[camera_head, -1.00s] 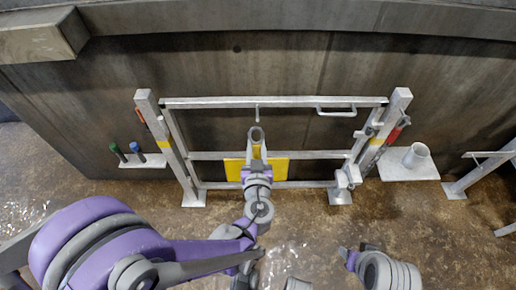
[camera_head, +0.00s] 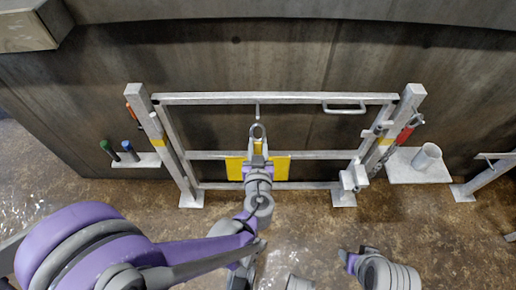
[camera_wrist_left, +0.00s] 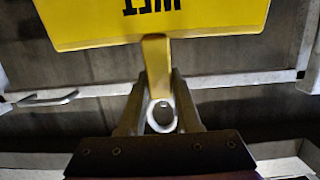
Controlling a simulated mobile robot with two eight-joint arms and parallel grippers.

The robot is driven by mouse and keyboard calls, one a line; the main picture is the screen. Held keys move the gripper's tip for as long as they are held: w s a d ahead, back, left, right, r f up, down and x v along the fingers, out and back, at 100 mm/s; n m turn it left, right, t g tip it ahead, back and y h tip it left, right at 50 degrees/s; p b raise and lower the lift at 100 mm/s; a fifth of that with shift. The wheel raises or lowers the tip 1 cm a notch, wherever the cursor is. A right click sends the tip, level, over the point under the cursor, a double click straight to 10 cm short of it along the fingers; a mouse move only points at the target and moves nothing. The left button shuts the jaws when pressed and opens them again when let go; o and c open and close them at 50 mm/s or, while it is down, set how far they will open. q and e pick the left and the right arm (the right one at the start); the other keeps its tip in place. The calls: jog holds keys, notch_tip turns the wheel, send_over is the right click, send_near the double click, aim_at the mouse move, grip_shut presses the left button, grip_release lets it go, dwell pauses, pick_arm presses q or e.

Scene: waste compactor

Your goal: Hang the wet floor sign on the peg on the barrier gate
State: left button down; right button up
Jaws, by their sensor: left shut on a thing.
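The yellow wet floor sign (camera_head: 281,168) hangs in front of the barrier gate (camera_head: 330,155), partly hidden by my left arm in the head view. In the left wrist view the sign (camera_wrist_left: 150,22) shows upside-down "WET" lettering and a narrow yellow tab ending in a ring (camera_wrist_left: 162,117). My left gripper (camera_head: 257,140) is shut on this tab, with its fingers (camera_wrist_left: 160,108) on either side. The peg (camera_head: 257,111) is below the gate's top rail, just above the ring in the head view. I cannot tell their depth gap.
A handle (camera_head: 344,107) is on the top rail, right of the peg. A small shelf with green and blue handles (camera_head: 136,159) is at left. A plate with a grey cup (camera_head: 427,156) is at right. A dark wall stands behind the gate.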

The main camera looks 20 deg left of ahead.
pick_arm(q)
jog(key=b+x, duration=0.1)
jog(key=x, duration=0.6)
dwell(0.7)
dwell(0.5)
jog(key=c, duration=0.5)
grip_release()
jog(key=shift+s, duration=0.1)
jog(key=p+v, duration=0.1)
jog(key=v, duration=0.9)
jog(key=shift+s+d+p, duration=0.1)
jog(key=shift+s+p, duration=0.2)
jog(key=shift+p, duration=0.1)
